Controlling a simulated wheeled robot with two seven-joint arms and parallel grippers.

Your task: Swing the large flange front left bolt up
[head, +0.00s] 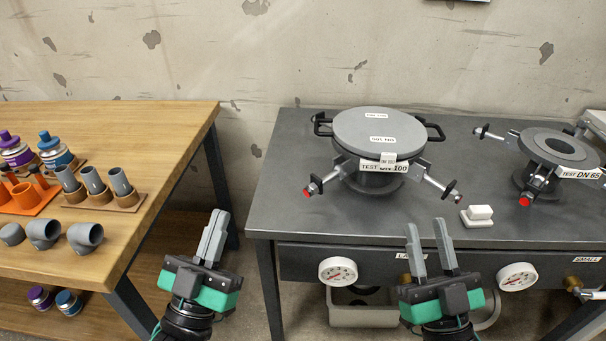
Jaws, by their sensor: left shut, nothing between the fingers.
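The large flange (378,128), labelled DN 100, stands on the dark test bench with a grey round lid on it. Its front left bolt (322,182) points outward to the lower left, hanging down and out from the rim, with a red tip. My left gripper (216,222) is shut and empty, left of the bench and apart from the bolt. My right gripper (426,224) is open and empty, in front of the bench edge, below the front right bolt.
A smaller DN 65 flange (556,148) with its own bolts stands at the right of the bench (285,205). A white block (479,213) lies between the flanges. Gauges (338,271) sit on the bench front. A wooden table (150,150) with pipe parts stands at left.

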